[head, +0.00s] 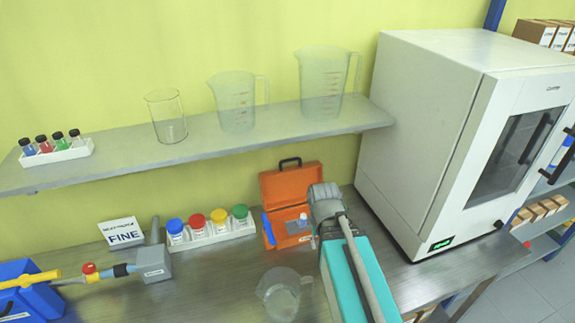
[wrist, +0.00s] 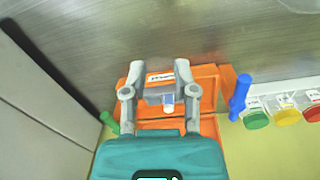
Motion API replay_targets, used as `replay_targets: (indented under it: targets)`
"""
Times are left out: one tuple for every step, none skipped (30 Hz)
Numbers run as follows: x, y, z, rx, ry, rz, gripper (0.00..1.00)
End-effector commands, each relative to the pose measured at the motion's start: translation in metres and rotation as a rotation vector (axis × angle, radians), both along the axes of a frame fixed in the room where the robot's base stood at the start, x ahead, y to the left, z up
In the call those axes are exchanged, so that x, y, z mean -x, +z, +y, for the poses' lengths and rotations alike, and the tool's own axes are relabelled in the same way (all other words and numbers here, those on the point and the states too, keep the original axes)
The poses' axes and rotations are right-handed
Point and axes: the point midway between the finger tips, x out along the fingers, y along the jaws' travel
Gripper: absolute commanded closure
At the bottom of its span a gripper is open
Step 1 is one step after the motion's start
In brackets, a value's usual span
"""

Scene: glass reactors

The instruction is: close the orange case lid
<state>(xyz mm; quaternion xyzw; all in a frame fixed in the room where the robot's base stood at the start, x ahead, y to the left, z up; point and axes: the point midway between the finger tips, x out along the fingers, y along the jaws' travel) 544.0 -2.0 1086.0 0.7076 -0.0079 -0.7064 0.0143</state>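The orange case stands at the back of the bench, its lid (head: 285,187) raised upright near the wall, with a black handle on top. The case's base (head: 279,239) holds a small bottle (head: 303,218) with a pale label. In the wrist view the lid (wrist: 210,127) lies partly behind my gripper, and the base (wrist: 212,80) shows beyond the fingers. My gripper (wrist: 160,72) is open, its two grey fingers apart with nothing between them. In the head view my gripper (head: 322,200) is at the case's right side, covering part of it. I cannot tell whether it touches the case.
A blue upright item (head: 268,230) stands at the case's left edge. A white rack (head: 215,238) of colored-capped bottles is further left. A clear beaker (head: 281,294) stands in front. A large white oven (head: 425,130) stands close on the right. A shelf (head: 200,148) with glassware hangs above.

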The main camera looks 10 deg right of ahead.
Motion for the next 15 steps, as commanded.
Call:
replay_targets:
  targets:
    - [-0.008, -0.004, 0.000, 0.021, 0.009, -0.002, 0.82]
    - [-0.012, -0.006, -0.001, 0.038, 0.014, -0.004, 0.87]
    - [-0.018, -0.008, -0.002, 0.064, 0.023, -0.006, 0.95]
    - [-0.024, -0.010, -0.002, 0.087, 0.031, -0.008, 1.00]
    - [-0.030, -0.012, -0.003, 0.113, 0.039, -0.011, 1.00]
    - [-0.039, -0.015, -0.004, 0.150, 0.053, -0.015, 1.00]
    - [-0.046, -0.017, -0.004, 0.181, 0.063, -0.018, 1.00]
    - [-0.054, -0.018, -0.005, 0.214, 0.073, -0.022, 1.00]
    - [-0.065, -0.020, -0.005, 0.260, 0.090, -0.028, 1.00]
    - [-0.074, -0.022, -0.005, 0.297, 0.102, -0.033, 1.00]
    - [-0.082, -0.023, -0.005, 0.335, 0.115, -0.037, 1.00]
    - [-0.094, -0.024, -0.003, 0.385, 0.132, -0.045, 1.00]
    - [-0.103, -0.024, -0.003, 0.423, 0.144, -0.051, 1.00]
    - [-0.112, -0.024, -0.001, 0.462, 0.157, -0.058, 1.00]
    - [-0.124, -0.023, 0.001, 0.511, 0.174, -0.068, 1.00]
